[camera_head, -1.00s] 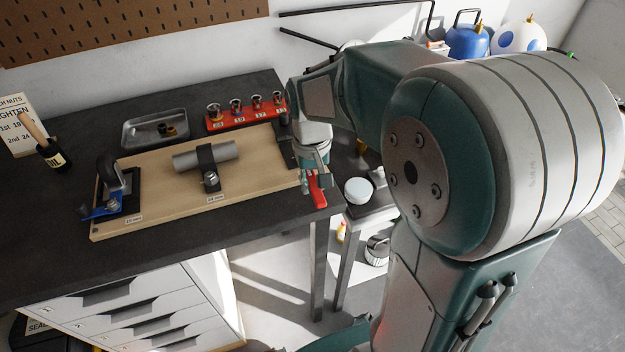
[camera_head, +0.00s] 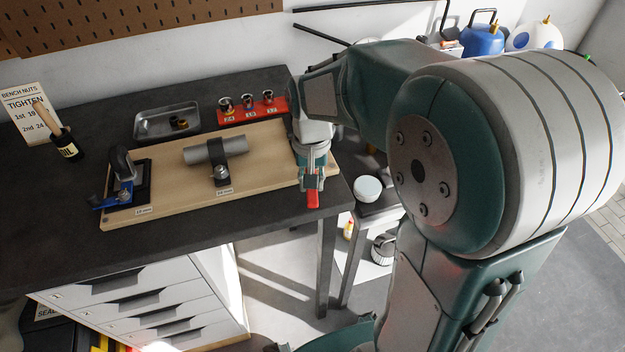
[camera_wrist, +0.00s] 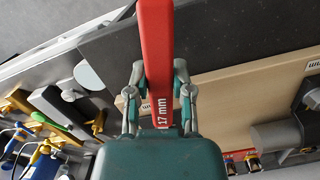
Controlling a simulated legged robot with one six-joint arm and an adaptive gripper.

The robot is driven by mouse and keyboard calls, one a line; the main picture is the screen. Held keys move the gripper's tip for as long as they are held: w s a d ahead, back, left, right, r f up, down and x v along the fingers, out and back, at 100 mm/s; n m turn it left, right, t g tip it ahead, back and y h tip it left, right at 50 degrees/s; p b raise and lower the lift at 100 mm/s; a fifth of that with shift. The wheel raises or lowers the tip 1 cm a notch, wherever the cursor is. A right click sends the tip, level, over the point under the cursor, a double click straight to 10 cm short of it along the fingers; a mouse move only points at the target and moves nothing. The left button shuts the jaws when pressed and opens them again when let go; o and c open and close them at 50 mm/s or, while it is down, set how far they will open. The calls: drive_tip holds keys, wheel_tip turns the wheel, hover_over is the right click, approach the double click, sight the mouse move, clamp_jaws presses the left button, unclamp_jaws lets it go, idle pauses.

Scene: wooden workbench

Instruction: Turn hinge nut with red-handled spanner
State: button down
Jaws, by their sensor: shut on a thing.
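My gripper (camera_head: 313,184) is at the right end of the wooden board (camera_head: 262,170), shut on the red handle of a spanner (camera_head: 313,201). The handle sticks out past the board's front edge. In the wrist view the red spanner (camera_wrist: 156,35), marked "17 mm", runs between the two fingers of my gripper (camera_wrist: 159,72). The spanner's jaw end is hidden by my gripper. I see no hinge nut under it; my arm covers that end of the board, so whether the jaw sits on the nut cannot be told.
A grey pipe under a clamp with a nut (camera_head: 222,174) is mid-board. A black bracket with a blue part (camera_head: 108,202) is at the left. Behind are a metal tray (camera_head: 150,128) and a red socket rack (camera_head: 240,117).

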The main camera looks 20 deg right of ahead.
drive_tip(key=shift+w+a+m, duration=0.2)
drive_tip(key=shift+a+m, duration=0.3)
drive_tip(key=shift+m, duration=0.1)
drive_tip(key=shift+w+a+m, duration=0.15)
drive_tip(key=shift+a+m, duration=0.35)
drive_tip(key=shift+m, duration=0.1)
drive_tip(key=shift+w+a+m, duration=0.6)
drive_tip(key=shift+a+m, duration=0.3)
drive_tip(key=shift+m, duration=0.2)
drive_tip(key=shift+w+a+m, duration=0.4)
drive_tip(key=shift+m, duration=0.1)
drive_tip(key=shift+w+a+m+y, duration=0.3)
drive_tip(key=shift+w+a+m, duration=0.1)
drive_tip(key=shift+m, duration=0.2)
drive_tip(key=shift+t, duration=0.3)
